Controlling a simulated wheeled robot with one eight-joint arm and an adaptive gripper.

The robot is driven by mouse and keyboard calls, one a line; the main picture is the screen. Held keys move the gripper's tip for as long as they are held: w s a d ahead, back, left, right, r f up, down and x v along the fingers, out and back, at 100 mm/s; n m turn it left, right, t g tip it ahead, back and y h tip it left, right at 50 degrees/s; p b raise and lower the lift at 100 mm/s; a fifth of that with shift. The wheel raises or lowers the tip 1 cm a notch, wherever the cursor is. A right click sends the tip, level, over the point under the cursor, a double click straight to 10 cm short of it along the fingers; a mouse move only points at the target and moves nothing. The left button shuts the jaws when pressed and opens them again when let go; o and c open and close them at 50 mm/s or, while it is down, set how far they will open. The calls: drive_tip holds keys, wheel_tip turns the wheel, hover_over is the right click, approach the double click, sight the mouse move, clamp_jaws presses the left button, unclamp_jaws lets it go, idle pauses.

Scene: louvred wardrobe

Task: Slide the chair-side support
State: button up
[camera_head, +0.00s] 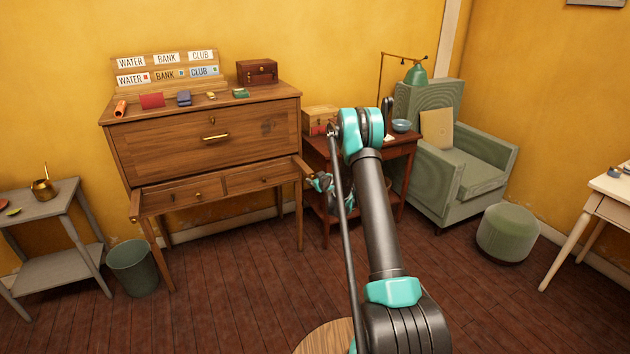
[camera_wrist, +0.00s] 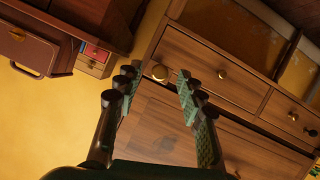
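The wooden desk (camera_head: 190,140) stands against the yellow wall with its broad front panel upright. The chair-side support (camera_head: 303,166) is a narrow wooden bar at its right end, beside the drawers, and seems to stick out forward. A brass knob (camera_wrist: 160,72) shows in the wrist view, apparently on the support's end. My gripper (camera_head: 321,183) is just right of the support in the head view. In the wrist view my gripper (camera_wrist: 155,78) is open, with a finger on each side of the knob. I cannot tell whether either finger touches it. The matching left support (camera_head: 135,206) shows at the desk's other end.
A dark wooden side table (camera_head: 398,147) stands right of the desk, partly behind my arm. The green armchair (camera_head: 485,152) and footstool (camera_head: 508,233) are farther right. A bin (camera_head: 133,268) stands below the desk's left end. The floor (camera_head: 235,275) before the desk is clear.

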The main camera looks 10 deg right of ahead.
drive_tip(key=v, duration=1.2)
drive_tip(key=shift+r, duration=0.1)
drive_tip(key=s+a+r+m+g, duration=0.15)
drive_tip(key=s+r, duration=0.35)
drive_tip(key=s, duration=0.5)
drive_tip(key=s+a+r+g, duration=0.1)
drive_tip(key=s+r+g, duration=0.3)
drive_tip(key=s, duration=0.7)
drive_tip(key=s+d+f+m+g+h, duration=0.1)
drive_tip(key=s+m+g, duration=0.1)
drive_tip(key=s, duration=1.3)
drive_tip(key=s+d+f+m+g+h, duration=0.1)
drive_tip(key=s+d+m, duration=0.1)
drive_tip(key=s, duration=1.3)
drive_tip(key=shift+f+g+h, duration=0.2)
drive_tip(key=shift+g+h, duration=0.15)
drive_tip(key=shift+h, duration=0.05)
drive_tip(key=shift+c, duration=0.4)
